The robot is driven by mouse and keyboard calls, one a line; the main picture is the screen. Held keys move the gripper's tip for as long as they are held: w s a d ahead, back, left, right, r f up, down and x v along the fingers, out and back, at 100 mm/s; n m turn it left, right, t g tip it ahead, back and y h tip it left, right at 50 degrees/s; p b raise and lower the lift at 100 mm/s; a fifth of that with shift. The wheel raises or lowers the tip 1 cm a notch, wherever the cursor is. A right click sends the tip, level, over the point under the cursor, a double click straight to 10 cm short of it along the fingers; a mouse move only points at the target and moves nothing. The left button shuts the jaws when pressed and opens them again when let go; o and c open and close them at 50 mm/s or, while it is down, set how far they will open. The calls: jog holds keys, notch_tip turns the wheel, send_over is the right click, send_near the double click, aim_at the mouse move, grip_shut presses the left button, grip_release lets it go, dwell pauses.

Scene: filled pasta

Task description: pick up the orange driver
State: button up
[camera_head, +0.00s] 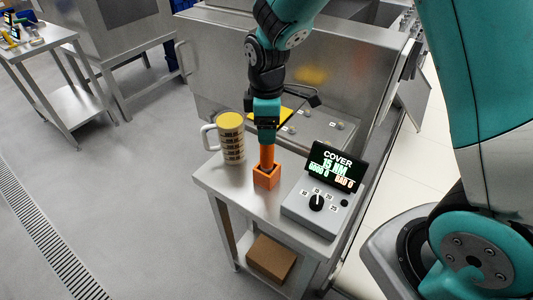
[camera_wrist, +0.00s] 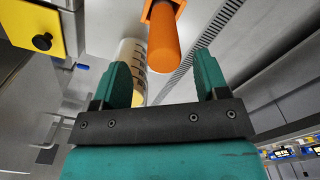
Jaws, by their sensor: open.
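The orange driver (camera_head: 267,156) stands upright in a square orange holder (camera_head: 266,179) on a small metal table (camera_head: 226,187). My gripper (camera_head: 267,136) is right above it, pointing down at the driver's top. In the wrist view, the teal fingers of my gripper (camera_wrist: 160,59) are spread apart. The driver's rounded end (camera_wrist: 165,55) shows between the fingertips in that picture, with gaps on both sides. I cannot tell how far it reaches in depth between them. The driver's lower part is hidden in the holder (camera_wrist: 148,8).
A mug-shaped container (camera_head: 231,140) with a yellow top stands left of the holder. A grey control box (camera_head: 315,208) with a knob and a "COVER 15 NM" display (camera_head: 336,165) stands at right. A metal machine (camera_head: 230,75) is behind. A cardboard box (camera_head: 271,257) is on the lower shelf.

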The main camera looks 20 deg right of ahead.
aim_at(267, 158)
jog(key=f+p, duration=0.1)
jog(key=f, duration=0.1)
jog(key=f+p, duration=0.1)
jog(key=f, duration=0.2)
jog(key=shift+s+a+f, duration=0.1)
jog(key=shift+s+f, duration=0.1)
jog(key=shift+f, duration=0.1)
jog(key=shift+c, duration=0.4)
jog(key=c, duration=1)
